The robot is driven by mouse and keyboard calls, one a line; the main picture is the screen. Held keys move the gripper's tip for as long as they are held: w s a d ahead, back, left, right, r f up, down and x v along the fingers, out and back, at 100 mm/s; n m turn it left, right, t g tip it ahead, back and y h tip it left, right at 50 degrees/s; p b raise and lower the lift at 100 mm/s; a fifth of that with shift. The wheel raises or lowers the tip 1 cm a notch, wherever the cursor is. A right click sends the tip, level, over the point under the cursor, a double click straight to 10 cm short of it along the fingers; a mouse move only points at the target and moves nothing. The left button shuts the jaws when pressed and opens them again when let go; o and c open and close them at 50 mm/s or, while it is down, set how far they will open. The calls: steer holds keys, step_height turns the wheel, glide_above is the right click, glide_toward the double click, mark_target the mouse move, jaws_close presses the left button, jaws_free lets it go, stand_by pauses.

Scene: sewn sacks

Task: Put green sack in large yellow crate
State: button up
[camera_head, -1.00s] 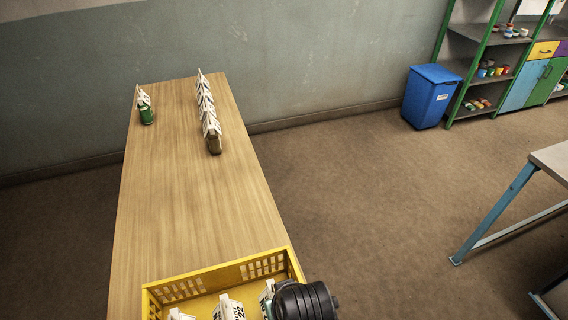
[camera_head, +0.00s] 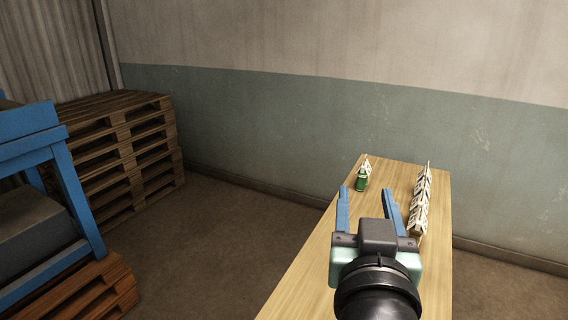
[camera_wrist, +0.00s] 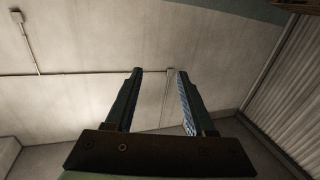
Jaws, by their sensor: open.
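The green sack (camera_head: 361,181) stands near the far left end of the wooden table, with a white tag at its top. My gripper (camera_head: 367,191) is raised over the table in the head view, its two blue fingers apart and nothing between them. It looks nearer to the camera than the green sack. In the wrist view my gripper (camera_wrist: 158,72) is also open and empty, facing the wall and ceiling. The large yellow crate is not visible in either current view.
A row of sacks with white tags (camera_head: 421,200) stands on the right side of the table (camera_head: 305,272). Stacked wooden pallets (camera_head: 135,155) and a blue metal frame (camera_head: 70,190) are at the left. Floor between them and the table is clear.

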steer(key=s+a+r+n+t+y, duration=0.1)
steer(key=s+a+r+t, duration=0.2)
steer(key=r, duration=0.5)
steer(key=s+a+r+t+y, duration=0.2)
steer(key=a+r, duration=0.3)
steer(key=r, duration=0.3)
steer(key=s+a+r+n+t+y, duration=0.1)
steer(key=s+a+r+t, duration=0.3)
steer(key=r, duration=0.4)
steer(key=shift+s+a+r+n+t+y, duration=0.2)
steer(key=shift+s+a+n+t+y, duration=0.15)
steer(key=shift+s+t, duration=0.2)
